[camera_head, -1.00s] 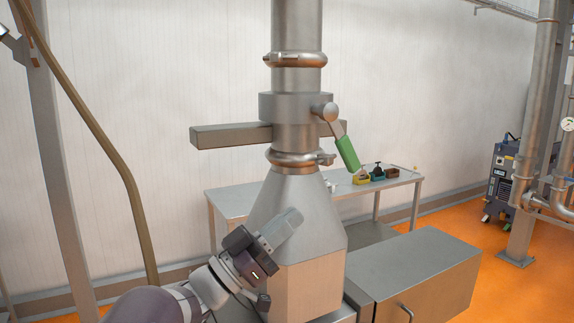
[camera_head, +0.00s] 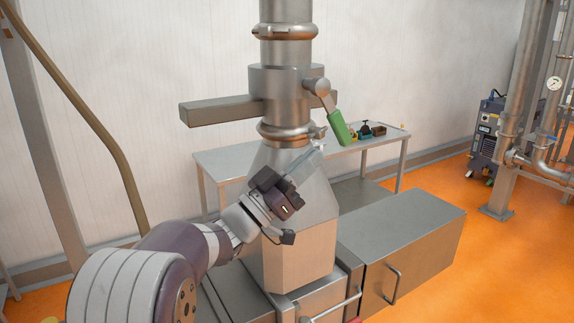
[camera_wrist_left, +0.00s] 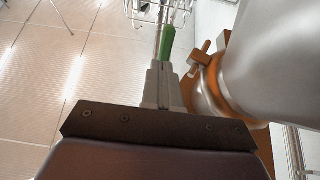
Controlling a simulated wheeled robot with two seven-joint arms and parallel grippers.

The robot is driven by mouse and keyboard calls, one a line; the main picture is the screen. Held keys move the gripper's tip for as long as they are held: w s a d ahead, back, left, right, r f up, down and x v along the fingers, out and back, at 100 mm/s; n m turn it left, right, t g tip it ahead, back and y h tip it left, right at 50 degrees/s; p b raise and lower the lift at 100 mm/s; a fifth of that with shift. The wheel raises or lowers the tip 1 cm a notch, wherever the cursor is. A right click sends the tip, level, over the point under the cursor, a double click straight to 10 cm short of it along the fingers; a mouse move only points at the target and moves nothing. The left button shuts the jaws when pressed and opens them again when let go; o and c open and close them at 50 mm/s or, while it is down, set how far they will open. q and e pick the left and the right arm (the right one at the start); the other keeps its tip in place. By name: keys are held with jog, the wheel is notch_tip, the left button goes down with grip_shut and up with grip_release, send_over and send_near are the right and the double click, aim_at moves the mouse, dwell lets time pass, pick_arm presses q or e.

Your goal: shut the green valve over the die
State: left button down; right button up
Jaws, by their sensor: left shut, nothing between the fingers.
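The valve body (camera_head: 285,82) is a steel collar on the vertical pipe above the cone-shaped hopper. Its green handle (camera_head: 339,127) hangs from a steel lever, slanting down to the right. My left gripper (camera_head: 316,151) is in front of the hopper, below and a little left of the handle, with its fingers pointing up and right. It is shut and empty. In the left wrist view the green handle (camera_wrist_left: 167,42) shows just beyond the closed fingertips (camera_wrist_left: 161,66); I cannot tell the exact gap. My right gripper is in neither view. The die is not clearly identifiable.
A clamp ring (camera_head: 286,133) with a protruding bolt sits just above my left gripper. A horizontal beam (camera_head: 215,110) sticks out left of the pipe. A steel table (camera_head: 220,163) with small items stands behind. A steel box (camera_head: 410,235) stands at right.

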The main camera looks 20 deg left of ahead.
aim_at(337, 134)
pick_arm(q)
jog(key=p+x, duration=0.1)
jog(key=x, duration=0.2)
jog(key=shift+s+a+r+p, duration=0.1)
jog(key=shift+r+p, duration=0.25)
jog(key=shift+w+r, duration=0.15)
jog(key=shift+w, duration=0.2)
jog(key=shift+w+d+p, duration=0.2)
jog(key=shift+w+p, duration=0.15)
jog(key=shift+p, duration=0.05)
jog(key=shift+d, duration=0.25)
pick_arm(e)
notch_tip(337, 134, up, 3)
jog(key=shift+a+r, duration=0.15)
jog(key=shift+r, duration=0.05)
pick_arm(q)
jog(key=shift+a, duration=0.15)
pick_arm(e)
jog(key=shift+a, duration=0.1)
